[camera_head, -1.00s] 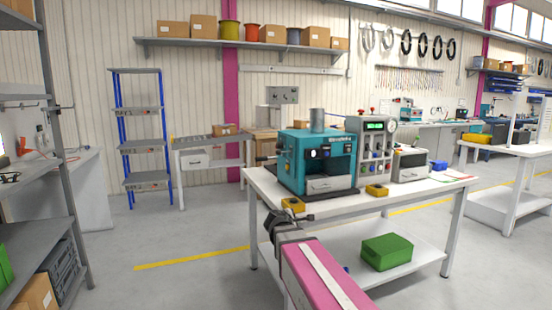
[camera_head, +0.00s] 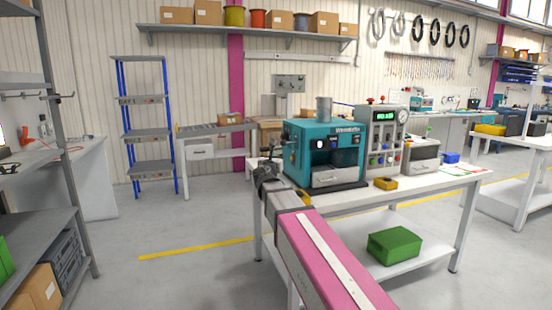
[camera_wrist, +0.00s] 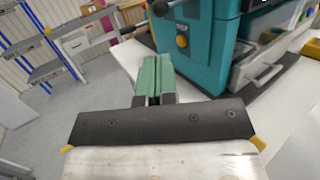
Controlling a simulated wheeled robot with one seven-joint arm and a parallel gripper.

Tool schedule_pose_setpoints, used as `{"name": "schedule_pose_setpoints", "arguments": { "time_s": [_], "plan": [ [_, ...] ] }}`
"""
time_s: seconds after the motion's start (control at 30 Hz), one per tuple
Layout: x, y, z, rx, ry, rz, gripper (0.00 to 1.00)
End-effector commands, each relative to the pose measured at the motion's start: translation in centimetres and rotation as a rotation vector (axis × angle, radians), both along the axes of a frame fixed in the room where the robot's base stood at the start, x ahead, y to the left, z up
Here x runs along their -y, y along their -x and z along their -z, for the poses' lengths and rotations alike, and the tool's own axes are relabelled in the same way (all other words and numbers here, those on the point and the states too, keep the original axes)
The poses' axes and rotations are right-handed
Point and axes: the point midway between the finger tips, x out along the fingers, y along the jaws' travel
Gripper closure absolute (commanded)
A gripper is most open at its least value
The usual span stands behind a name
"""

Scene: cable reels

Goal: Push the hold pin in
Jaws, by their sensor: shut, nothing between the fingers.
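The teal machine (camera_head: 325,150) stands on the white workbench; its side fills the upper right of the wrist view (camera_wrist: 205,50). A round yellow knob (camera_wrist: 182,41) sits on that side and may be the hold pin; I cannot tell how far it stands out. A black knob (camera_wrist: 160,8) shows above it at the picture's top. My gripper (camera_wrist: 154,60) has green fingers, shut together and empty. It points along the machine's side, left of the yellow knob in the wrist view and apart from it. In the head view my gripper (camera_head: 264,163) is left of the machine.
A grey control box (camera_head: 381,140) with a lit display stands right of the machine. A yellow block (camera_head: 385,184) lies near the bench's front edge. A green box (camera_head: 394,244) is on the lower shelf. The floor left of the bench is clear.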

Motion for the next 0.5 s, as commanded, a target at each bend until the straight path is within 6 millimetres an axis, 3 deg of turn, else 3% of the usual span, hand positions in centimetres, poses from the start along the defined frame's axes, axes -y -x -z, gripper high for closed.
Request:
{"name": "schedule_pose_setpoints", "arguments": {
  "time_s": [0.5],
  "plan": [
    [2.9, -9.0, -1.5, 0.0, -0.003, 0.001, 1.0]
  ]
}}
